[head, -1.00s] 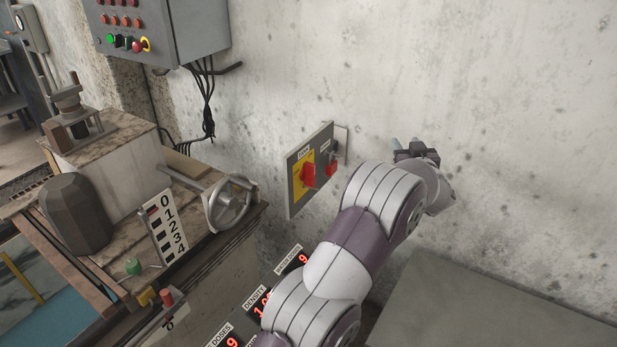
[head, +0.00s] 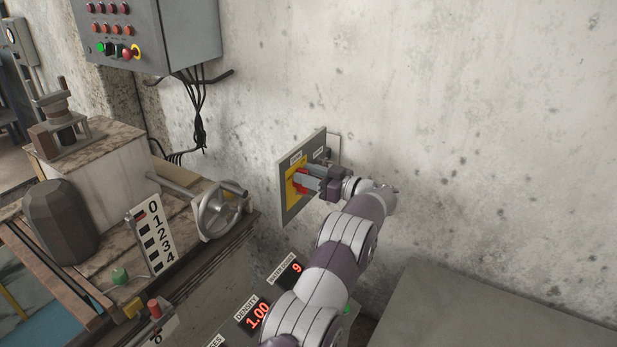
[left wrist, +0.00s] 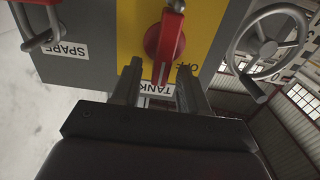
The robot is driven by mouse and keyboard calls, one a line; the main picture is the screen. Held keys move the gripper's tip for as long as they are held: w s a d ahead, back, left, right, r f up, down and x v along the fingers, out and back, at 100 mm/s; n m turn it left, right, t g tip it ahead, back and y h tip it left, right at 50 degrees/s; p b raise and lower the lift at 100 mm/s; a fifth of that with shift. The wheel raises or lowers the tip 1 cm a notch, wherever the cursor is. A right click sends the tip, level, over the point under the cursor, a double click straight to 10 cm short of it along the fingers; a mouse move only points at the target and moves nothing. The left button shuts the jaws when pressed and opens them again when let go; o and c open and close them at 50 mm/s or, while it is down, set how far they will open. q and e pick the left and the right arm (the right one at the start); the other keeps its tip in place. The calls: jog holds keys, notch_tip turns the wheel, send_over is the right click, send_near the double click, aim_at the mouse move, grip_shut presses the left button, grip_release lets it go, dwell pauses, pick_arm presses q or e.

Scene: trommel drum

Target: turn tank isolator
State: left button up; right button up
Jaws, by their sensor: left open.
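The tank isolator is a red rotary handle (left wrist: 164,45) on a yellow plate (left wrist: 200,32), with "OFF" and "TANK" lettering beside it in the left wrist view. It sits on a grey wall panel (head: 284,205) in the head view, where my gripper partly covers it. My left gripper (head: 306,178) is at the panel with its fingers open. In the left wrist view the fingertips (left wrist: 159,78) lie on either side of the handle's lower end, with gaps visible; I cannot tell whether either touches. My right gripper is not in view.
A spare switch with a metal hasp (left wrist: 40,25) is beside the isolator. A handwheel (head: 220,211) stands left of the panel. A control box (head: 185,35) with cables hangs above left. Digital displays (head: 258,312) sit below. The wall to the right is bare.

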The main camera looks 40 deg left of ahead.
pick_arm(q)
jog(key=shift+a, duration=0.1)
grip_shut()
